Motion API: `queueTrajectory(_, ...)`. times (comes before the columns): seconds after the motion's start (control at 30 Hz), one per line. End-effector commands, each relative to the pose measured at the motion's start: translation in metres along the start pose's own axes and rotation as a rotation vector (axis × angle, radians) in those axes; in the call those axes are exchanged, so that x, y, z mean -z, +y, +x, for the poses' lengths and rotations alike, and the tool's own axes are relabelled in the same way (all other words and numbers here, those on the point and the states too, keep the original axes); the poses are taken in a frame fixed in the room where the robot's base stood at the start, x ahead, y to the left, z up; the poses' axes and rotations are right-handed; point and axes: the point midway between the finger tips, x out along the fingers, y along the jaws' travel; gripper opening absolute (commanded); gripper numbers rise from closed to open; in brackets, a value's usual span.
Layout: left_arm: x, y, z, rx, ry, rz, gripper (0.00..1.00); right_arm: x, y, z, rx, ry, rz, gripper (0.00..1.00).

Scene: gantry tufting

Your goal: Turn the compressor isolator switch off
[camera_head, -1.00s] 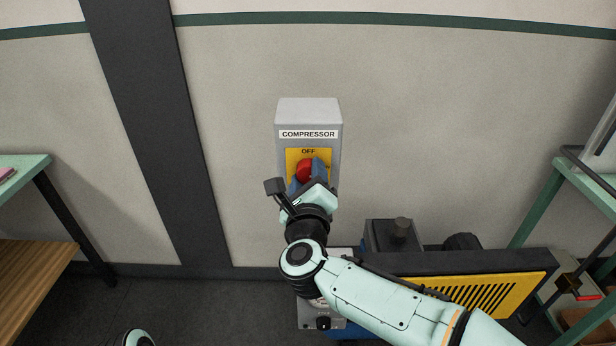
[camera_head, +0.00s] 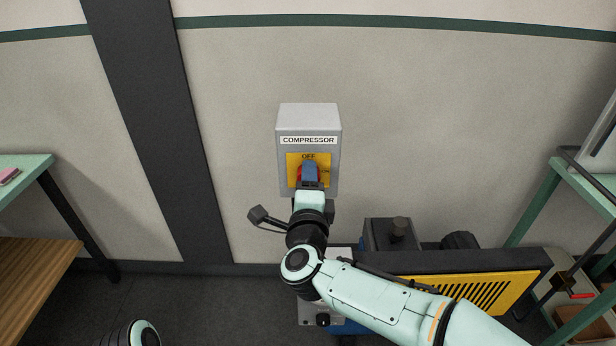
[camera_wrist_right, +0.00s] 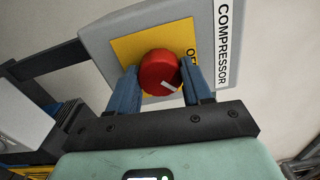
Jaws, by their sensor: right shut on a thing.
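The grey isolator box (camera_head: 308,118), labelled COMPRESSOR, is on the wall at the centre of the head view. Its yellow plate (camera_head: 293,161) reads OFF at the top. The red knob (camera_head: 299,174) on the plate is mostly hidden behind my right gripper (camera_head: 310,174). In the right wrist view, the blue fingers of the right gripper (camera_wrist_right: 161,88) are shut on the red knob (camera_wrist_right: 158,68), one on each side. A white mark on the knob's face points obliquely towards the lower right of that view. My left gripper is out of view.
A compressor with a yellow slatted guard (camera_head: 490,294) stands below right of the box. A green-topped bench (camera_head: 24,164) is at the left and a green-framed rack (camera_head: 533,205) at the right. The wall around the box is clear.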

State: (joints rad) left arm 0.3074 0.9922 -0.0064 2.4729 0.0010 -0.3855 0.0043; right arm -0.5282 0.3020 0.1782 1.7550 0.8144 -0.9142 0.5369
Motion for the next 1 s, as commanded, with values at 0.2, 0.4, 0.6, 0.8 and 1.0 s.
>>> queueTrajectory(0.2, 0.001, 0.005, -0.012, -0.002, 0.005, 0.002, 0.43, -0.001, -0.001, 0.000, -0.001, -0.001, -0.206, 0.19)
queueTrajectory(0.4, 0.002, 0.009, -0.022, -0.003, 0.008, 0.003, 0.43, -0.001, -0.001, 0.000, -0.001, -0.002, -0.396, 0.19)
queueTrajectory(0.6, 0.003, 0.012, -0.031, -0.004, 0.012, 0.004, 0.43, -0.001, -0.001, 0.000, 0.001, -0.002, -0.574, 0.19)
queueTrajectory(0.8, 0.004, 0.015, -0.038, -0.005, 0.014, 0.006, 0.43, 0.000, 0.000, 0.000, 0.000, -0.002, -0.719, 0.19)
queueTrajectory(1.0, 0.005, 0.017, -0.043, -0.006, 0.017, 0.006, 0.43, 0.000, 0.000, 0.000, 0.000, -0.002, -0.818, 0.19)
